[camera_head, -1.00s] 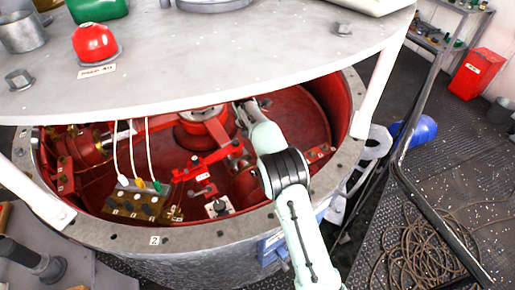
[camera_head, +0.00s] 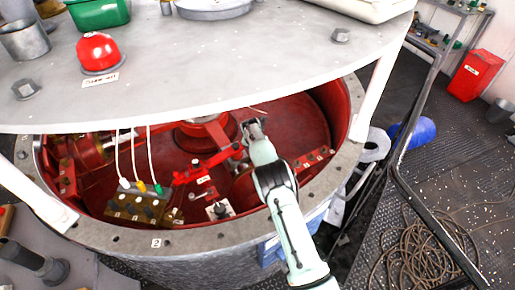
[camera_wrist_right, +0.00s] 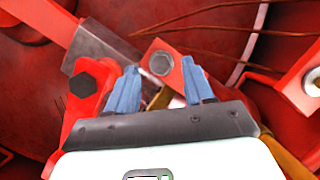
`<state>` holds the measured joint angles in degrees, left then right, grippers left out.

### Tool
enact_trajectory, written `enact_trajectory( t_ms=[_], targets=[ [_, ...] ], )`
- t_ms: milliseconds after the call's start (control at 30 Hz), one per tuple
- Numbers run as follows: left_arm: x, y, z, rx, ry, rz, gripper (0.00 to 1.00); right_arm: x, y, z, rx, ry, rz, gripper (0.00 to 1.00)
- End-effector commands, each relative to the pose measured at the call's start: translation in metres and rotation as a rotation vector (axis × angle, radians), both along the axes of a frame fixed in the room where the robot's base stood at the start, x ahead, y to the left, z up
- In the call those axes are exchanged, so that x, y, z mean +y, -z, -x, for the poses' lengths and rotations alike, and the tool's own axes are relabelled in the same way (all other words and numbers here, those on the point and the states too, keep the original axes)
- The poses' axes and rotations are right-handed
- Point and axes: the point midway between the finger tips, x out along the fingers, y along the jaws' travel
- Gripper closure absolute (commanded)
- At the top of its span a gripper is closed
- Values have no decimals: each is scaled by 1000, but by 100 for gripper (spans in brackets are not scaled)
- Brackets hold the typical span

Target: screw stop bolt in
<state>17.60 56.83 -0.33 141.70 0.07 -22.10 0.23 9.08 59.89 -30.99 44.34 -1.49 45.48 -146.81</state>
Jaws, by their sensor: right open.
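My right gripper (camera_head: 253,124) is inside the red drum-shaped housing, below the raised grey plate. In the wrist view its two blue fingers (camera_wrist_right: 161,80) are spread apart with nothing between the tips. A grey hex bolt head (camera_wrist_right: 161,63) on a red tab lies just beyond the gap between the fingertips. A dark hex bolt head (camera_wrist_right: 83,85) sits on a red lever to the left of the fingers. I cannot tell which of these is the stop bolt, or how deep either is seated. My left gripper is not in view.
The grey plate (camera_head: 230,65) covers the back of the housing. White posts (camera_head: 375,90) stand at its sides. A brass block with cables (camera_head: 135,205) and a red linkage (camera_head: 205,168) lie left of my arm. Thin brown wires (camera_wrist_right: 215,12) cross the top of the wrist view.

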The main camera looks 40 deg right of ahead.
Motion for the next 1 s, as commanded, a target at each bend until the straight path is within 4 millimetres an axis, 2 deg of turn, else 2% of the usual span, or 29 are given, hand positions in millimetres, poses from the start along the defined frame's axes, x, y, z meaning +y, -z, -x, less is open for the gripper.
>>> enact_trajectory(
  t_ms=[200, 467, 600, 633, 867, 1000],
  targets=[
    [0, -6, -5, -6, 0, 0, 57, -4, 11, -3, -2, 1, 1, 48],
    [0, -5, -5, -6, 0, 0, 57, -4, 13, -3, -1, 1, 1, 48],
    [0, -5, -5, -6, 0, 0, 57, -4, 13, -3, -1, 1, 1, 93],
    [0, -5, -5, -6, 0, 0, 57, -4, 13, -3, -1, 1, 1, 100],
    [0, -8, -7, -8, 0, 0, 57, -4, 12, -4, -1, 10, -1, 100],
    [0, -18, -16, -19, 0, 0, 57, -3, 10, -5, 0, 52, -1, 100]
  ],
)
